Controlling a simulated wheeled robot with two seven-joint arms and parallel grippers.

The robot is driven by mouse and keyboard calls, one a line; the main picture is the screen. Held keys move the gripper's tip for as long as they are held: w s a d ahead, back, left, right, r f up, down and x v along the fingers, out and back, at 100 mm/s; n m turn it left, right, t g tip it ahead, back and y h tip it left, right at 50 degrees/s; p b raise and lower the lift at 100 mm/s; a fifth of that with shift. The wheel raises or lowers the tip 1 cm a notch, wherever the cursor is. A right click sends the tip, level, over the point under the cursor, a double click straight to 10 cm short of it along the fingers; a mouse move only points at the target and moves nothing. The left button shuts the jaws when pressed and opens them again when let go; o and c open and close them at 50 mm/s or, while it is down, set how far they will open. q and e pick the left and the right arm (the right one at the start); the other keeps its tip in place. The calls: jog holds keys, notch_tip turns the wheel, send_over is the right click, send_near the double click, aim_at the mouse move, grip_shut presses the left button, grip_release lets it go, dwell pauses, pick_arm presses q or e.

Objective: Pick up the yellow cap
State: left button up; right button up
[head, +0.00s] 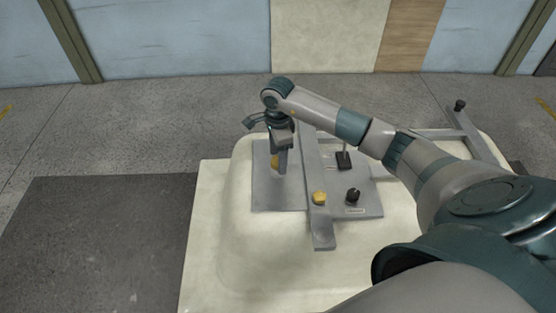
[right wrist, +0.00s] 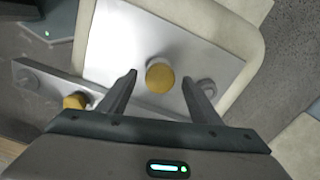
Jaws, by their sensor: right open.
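A round yellow cap (right wrist: 160,77) sits on the grey metal plate (right wrist: 112,50), seen between my right gripper's fingers in the right wrist view. In the head view the cap (head: 275,161) is partly hidden behind my right gripper (head: 282,166). The right gripper is open, with a finger on either side of the cap in the right wrist view (right wrist: 159,78). I see gaps between the cap and both fingers. I cannot tell how far the fingertips are above the plate. My left gripper is not in view.
A second yellow piece (head: 319,198) sits on a long metal bar (head: 322,232) beside the plate. Black knobs (head: 353,196) and (head: 344,160) stand to its right. The plate lies on a pale tub shell (head: 235,240). Dark floor is clear at the left.

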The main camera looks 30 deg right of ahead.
dwell(0.4)
jog(key=c, duration=1.1)
